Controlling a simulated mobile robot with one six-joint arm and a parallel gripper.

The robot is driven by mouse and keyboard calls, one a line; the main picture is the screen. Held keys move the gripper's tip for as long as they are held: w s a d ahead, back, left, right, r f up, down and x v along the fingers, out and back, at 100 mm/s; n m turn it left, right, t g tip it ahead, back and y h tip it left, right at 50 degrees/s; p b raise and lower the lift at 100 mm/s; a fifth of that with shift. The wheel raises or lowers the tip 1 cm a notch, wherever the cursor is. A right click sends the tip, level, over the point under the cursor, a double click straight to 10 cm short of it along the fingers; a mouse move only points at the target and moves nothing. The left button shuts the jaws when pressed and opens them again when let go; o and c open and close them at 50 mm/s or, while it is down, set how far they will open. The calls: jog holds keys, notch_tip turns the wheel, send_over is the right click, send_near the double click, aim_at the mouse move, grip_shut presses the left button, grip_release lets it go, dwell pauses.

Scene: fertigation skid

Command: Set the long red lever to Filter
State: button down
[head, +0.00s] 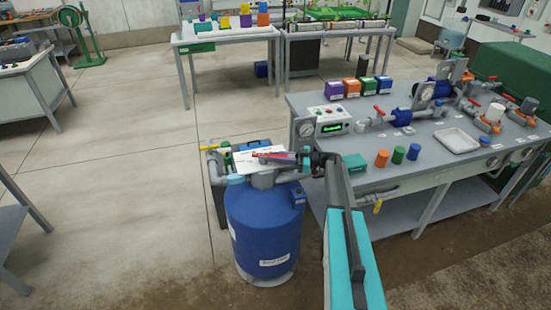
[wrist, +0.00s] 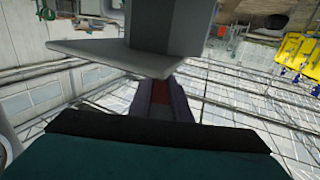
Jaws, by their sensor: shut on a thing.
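The long red lever (head: 274,155) lies roughly level above the top of the blue tank (head: 262,228) in the head view, over a white label plate (head: 246,163). The plate's words are too small to read, so I cannot tell which setting the lever points to. My gripper (head: 306,161) reaches in from the right and is shut on the lever near its right end. In the wrist view a strip of the red lever (wrist: 160,93) shows between the dark fingers. A grey plate-like part (wrist: 120,55) hides much of the area ahead.
Green (head: 223,152) and blue parts are close behind the tank. The floor left of the tank is clear.

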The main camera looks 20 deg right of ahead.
jog(key=shift+s+d+f, duration=0.1)
jog(key=shift+s+d, duration=0.05)
jog(key=shift+d, duration=0.1)
jog(key=c, duration=1.6)
grip_release()
jog(key=shift+c, duration=0.2)
jog(key=shift+a, duration=0.2)
jog(key=shift+r, duration=0.25)
jog(key=shift+r+b, duration=0.85)
jog(key=shift+r, duration=0.4)
jog(key=shift+s+a+r, duration=0.1)
jog(key=shift+s+r, duration=0.05)
jog(key=shift+r, duration=0.15)
jog(key=s+a+b, duration=0.1)
jog(key=s+b, duration=0.1)
jog(key=s, duration=0.5)
jog(key=s+a+r+b, duration=0.1)
jog(key=s+a+b, duration=0.1)
jog(key=s, duration=0.6)
jog(key=shift+a+r+b, duration=0.25)
jog(key=shift+b, duration=0.05)
